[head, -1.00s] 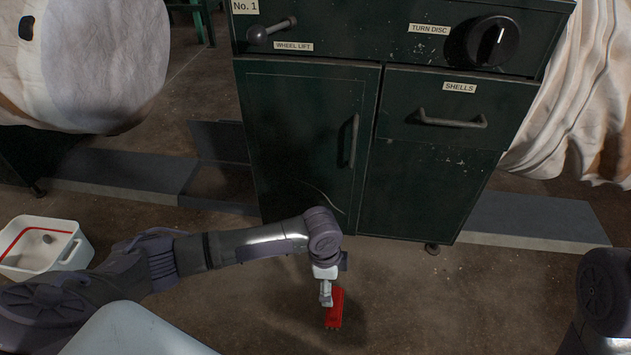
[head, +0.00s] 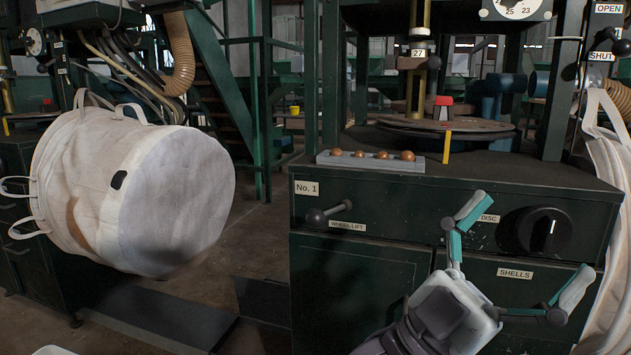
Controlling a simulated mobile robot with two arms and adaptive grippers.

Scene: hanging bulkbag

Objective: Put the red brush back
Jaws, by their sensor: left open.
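My left gripper (head: 530,243) rises from the bottom edge in front of the dark green cabinet (head: 350,275). Its two fingers, with teal inner faces, are spread wide and nothing is between them. I cannot see the red brush for certain. A small red object (head: 443,101) stands on the round disc (head: 450,126) on the cabinet top; it is too small to identify. My right gripper is not in view.
A grey strip (head: 370,165) with several brown balls lies on the cabinet's front edge, beside a yellow upright (head: 446,147). A black knob (head: 543,231) and a lift lever (head: 328,212) stick out in front. A large white bulk bag (head: 130,190) hangs at left.

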